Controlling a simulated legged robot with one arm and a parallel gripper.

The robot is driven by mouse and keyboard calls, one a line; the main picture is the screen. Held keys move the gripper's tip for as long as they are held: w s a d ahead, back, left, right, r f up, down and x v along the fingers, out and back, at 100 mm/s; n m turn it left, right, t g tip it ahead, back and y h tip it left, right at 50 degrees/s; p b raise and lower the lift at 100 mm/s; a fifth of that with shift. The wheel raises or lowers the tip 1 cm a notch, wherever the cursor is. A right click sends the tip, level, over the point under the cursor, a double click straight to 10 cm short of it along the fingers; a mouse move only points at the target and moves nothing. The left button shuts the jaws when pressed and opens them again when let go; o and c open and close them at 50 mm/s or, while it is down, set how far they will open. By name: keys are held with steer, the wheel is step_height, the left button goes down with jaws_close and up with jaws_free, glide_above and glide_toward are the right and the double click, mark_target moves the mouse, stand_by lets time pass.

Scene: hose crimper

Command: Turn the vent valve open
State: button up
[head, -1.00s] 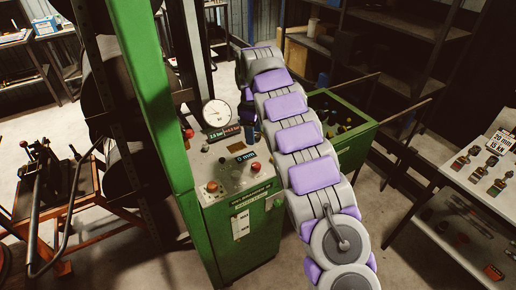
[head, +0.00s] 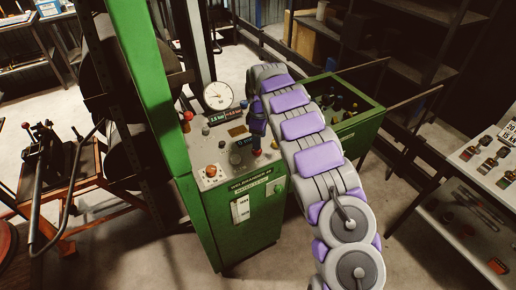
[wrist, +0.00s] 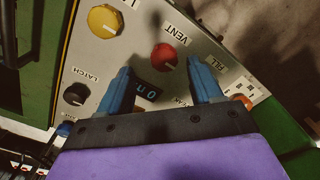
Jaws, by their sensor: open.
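The vent valve (wrist: 164,57) is a round red knob beside the label VENT in the wrist view. My gripper (wrist: 158,68) is open, with its two blue fingers spread to either side and the knob showing between and just beyond the tips. I see no finger touching it; the height gap is hard to judge. In the head view my gripper (head: 257,143) points down over the control panel (head: 225,158), where its wrist and fingers hide part of the panel.
Close by on the panel are a yellow knob (wrist: 105,20), a black LATCH knob (wrist: 76,94), an orange knob (wrist: 243,101) and a small display (wrist: 147,91). A green post (head: 160,100) rises left of the panel. A green bin (head: 345,115) stands to the right.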

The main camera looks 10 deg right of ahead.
mark_target(257, 152)
steer(key=f, duration=0.2)
steer(key=a+f, duration=0.1)
steer(key=f, duration=0.1)
steer(key=shift+a+f+b, duration=0.2)
steer(key=shift+b, duration=0.15)
steer(key=shift+a+f, duration=0.2)
steer(key=shift+a, duration=0.05)
steer(key=shift+d, duration=0.75)
steer(key=shift+c, duration=1.9)
steer(key=shift+a, duration=0.45)
steer(key=c, duration=0.4)
steer(key=shift+c, duration=1.4)
